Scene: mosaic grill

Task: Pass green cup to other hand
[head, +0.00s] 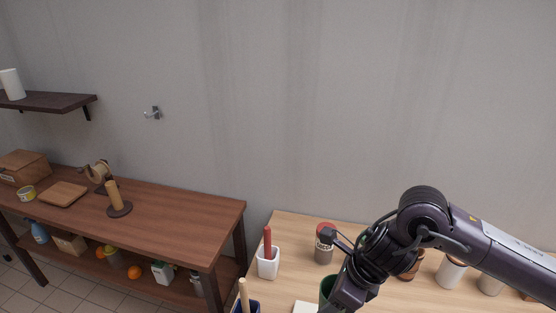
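A green cup (326,289) shows at the bottom edge of the head view, above the light wooden table. It is partly hidden by my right gripper and cut off by the frame. My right gripper (344,297) comes in from the right and points down and left, right beside the cup in the picture. Its fingertips are out of frame or hidden, so I cannot tell whether it is open or shut, or whether it holds the cup. My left gripper is not in view.
A dark wooden bench (175,217) stands at left.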

